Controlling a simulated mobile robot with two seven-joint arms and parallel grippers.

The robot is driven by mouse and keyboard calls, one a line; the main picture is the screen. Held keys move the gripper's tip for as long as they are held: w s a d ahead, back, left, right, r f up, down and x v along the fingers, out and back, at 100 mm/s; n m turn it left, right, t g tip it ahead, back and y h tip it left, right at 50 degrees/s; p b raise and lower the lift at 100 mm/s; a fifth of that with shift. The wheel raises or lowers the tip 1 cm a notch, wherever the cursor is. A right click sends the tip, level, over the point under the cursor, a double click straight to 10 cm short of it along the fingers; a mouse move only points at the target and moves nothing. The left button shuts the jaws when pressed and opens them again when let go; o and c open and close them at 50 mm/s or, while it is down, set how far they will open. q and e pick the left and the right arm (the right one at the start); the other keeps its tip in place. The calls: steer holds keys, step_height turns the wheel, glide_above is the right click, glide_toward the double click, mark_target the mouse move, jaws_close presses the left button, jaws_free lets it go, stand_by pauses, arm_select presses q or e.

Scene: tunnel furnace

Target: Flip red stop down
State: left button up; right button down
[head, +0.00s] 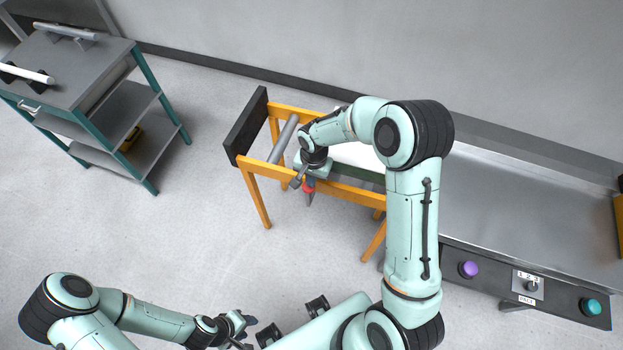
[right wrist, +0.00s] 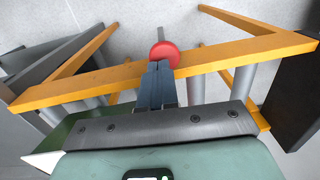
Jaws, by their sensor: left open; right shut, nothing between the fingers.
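The red stop (head: 309,187) is at the front rail of the orange roller frame (head: 258,196), partly hidden by my right gripper in the head view. In the right wrist view it shows as a red disc (right wrist: 165,53) with a short grey rod beyond it, by the orange rail (right wrist: 70,91). My right gripper (right wrist: 159,66) is shut and empty, its fingertips at the near edge of the disc. I cannot tell whether they touch it. My left gripper (head: 243,327) is open and empty, low in the head view, well away from the frame.
A metal counter (head: 535,215) with a purple button (head: 468,269), a dial (head: 531,286) and a teal button (head: 592,307) adjoins the frame at right. A dark end plate (head: 245,126) closes the frame's left end. A grey shelf cart (head: 75,70) stands at left. Floor between is clear.

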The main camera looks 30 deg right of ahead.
steer(key=shift+f, duration=0.5)
